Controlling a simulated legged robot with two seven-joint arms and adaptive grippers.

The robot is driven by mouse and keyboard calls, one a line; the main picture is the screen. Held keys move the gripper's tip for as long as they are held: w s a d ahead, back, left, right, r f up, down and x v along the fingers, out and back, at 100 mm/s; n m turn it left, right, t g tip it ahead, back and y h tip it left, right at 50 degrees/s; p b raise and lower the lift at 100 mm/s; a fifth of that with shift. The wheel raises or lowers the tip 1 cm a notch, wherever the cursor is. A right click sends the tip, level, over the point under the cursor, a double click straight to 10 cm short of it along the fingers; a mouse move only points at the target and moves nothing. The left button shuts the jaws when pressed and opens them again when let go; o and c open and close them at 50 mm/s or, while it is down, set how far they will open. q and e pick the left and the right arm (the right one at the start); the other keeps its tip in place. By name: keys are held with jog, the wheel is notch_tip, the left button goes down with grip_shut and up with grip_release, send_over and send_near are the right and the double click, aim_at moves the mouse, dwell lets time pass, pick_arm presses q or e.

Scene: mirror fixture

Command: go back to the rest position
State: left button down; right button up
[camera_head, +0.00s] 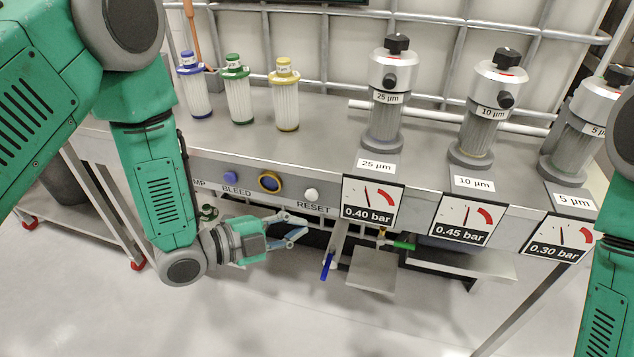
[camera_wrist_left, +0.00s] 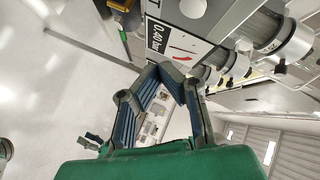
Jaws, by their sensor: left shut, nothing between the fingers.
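My left gripper (camera_head: 303,227) is in front of the bench, below the row of buttons and above the floor. It is shut and empty; in the left wrist view its blue-grey fingers (camera_wrist_left: 172,75) come together at the tips. My left arm comes in from the upper left and bends at the elbow down to the gripper. Part of my right arm shows at the right edge of the head view, but its gripper is out of view.
The bench (camera_head: 325,142) carries three filter cartridges (camera_head: 238,95) and three filter housings (camera_head: 385,110). Pressure gauges (camera_head: 372,203) hang on its front edge, right of the gripper. A blue-handled valve (camera_head: 327,266) and a grey tray (camera_head: 371,270) are below. Open floor (camera_head: 250,315) lies in front.

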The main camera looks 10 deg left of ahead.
pick_arm(q)
jog(key=s+a+f+n+g+y+p, duration=0.4)
jog(key=s+a+f+n+y, duration=0.5)
jog(key=s+n, duration=0.3)
jog(key=s+a+f+n+g+y+p, duration=0.1)
jog(key=s+a+n+g, duration=0.1)
jog(key=s, duration=0.5)
jog(key=s+a+f+n+g+y+p, duration=0.1)
jog(key=s+a+n+g, duration=0.2)
jog(key=s+n, duration=0.3)
jog(key=shift+s+a+n+g+y, duration=0.3)
jog(key=shift+s+a+n, duration=0.1)
jog(key=shift+s+a, duration=0.2)
